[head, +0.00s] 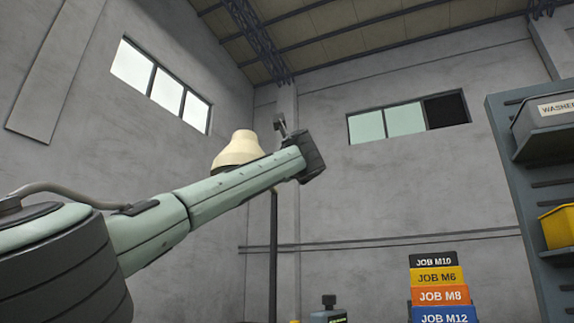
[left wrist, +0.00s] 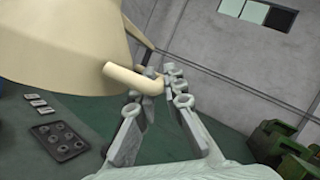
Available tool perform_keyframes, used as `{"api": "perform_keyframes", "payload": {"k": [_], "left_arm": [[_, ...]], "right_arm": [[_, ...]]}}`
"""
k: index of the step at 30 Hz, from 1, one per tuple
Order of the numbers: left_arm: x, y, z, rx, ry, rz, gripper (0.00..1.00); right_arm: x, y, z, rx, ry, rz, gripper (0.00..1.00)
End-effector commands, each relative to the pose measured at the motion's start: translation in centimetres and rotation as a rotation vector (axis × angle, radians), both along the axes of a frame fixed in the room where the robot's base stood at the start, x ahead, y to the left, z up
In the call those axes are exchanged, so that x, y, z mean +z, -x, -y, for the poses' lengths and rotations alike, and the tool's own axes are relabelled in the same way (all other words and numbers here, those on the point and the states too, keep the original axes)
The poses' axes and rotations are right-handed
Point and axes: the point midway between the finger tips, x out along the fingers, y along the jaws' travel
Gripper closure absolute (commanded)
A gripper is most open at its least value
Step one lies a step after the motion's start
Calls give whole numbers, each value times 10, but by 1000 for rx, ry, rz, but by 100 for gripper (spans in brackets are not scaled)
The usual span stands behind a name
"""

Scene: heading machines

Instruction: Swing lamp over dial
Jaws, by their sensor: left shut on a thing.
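The lamp shows in the head view as a cream shade (head: 240,148), partly hidden behind my left arm, with a dark upright post (head: 274,250) below. My left gripper (left wrist: 158,86) is shut on the end of this handle. I cannot make out the dial in either view. My right gripper is not in view.
A dark tray with round parts (left wrist: 60,142) and several small pale plates (left wrist: 37,103) lie below the shade. Green machinery (left wrist: 285,148) stands at the right. In the head view, stacked job bins (head: 440,297) and a shelf rack (head: 520,200) stand right.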

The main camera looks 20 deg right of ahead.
Motion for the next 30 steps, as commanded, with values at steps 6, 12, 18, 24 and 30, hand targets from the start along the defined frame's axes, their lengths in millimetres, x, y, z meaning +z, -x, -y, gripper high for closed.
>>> {"api": "perform_keyframes", "payload": {"k": [6,12,18,24,30], "left_arm": [[-2,0,1,-1,-1,-3,81],[0,0,0,-1,0,0,81],[0,7,-1,-3,-2,1,81],[-7,23,-5,-3,-3,2,81],[-17,51,-11,-3,-2,2,81]], "right_arm": [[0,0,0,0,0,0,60],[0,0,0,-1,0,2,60],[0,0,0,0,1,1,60],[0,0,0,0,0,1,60],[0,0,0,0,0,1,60]]}}
